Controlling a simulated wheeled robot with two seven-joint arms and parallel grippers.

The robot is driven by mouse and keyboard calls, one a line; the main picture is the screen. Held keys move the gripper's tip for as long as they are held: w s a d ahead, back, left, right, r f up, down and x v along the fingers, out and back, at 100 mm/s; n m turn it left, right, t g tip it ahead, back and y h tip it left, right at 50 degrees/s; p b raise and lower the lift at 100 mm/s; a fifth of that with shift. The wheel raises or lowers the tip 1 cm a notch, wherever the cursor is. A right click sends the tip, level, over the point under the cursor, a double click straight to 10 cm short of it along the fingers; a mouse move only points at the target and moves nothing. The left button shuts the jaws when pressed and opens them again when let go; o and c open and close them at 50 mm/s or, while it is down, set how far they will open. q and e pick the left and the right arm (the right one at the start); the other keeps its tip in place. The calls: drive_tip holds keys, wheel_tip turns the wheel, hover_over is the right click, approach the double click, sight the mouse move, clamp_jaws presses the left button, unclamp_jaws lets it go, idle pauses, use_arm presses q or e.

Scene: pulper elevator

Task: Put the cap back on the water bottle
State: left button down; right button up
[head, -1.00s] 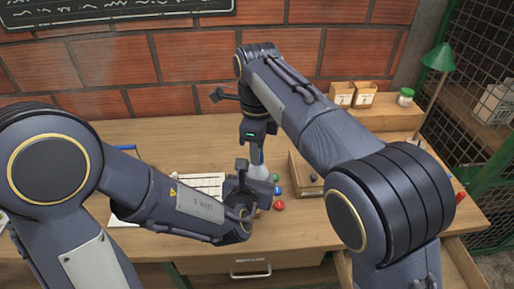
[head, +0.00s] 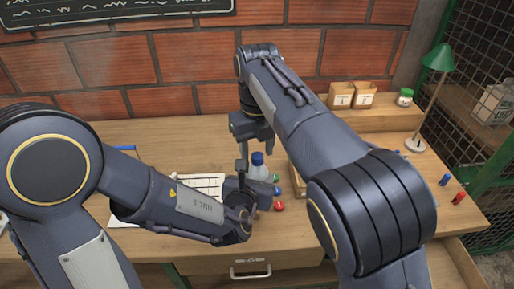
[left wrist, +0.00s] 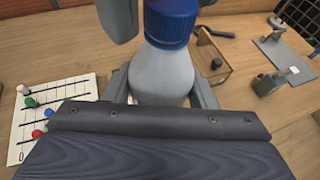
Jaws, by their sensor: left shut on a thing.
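The water bottle (head: 259,172) stands upright on the desk, a pale bottle with a blue cap (head: 258,158) on its top. In the left wrist view the blue cap (left wrist: 171,22) sits over the neck of the bottle (left wrist: 165,72), its top cut off by the frame edge. My left gripper (left wrist: 160,92) is shut around the bottle's body, one finger on each side. My right gripper (head: 256,142) is just above the cap with its fingers spread apart, and appears empty. Its fingers also show beside the cap in the left wrist view. The left gripper's tips are partly hidden in the head view.
A lined sheet (head: 205,181) lies left of the bottle, with coloured pieces on it in the left wrist view. Paper boxes (head: 341,95) and a green lamp (head: 438,58) stand farther right.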

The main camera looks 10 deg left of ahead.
drive_tip(key=shift+r, duration=2.2)
drive_tip(key=shift+c, duration=0.5)
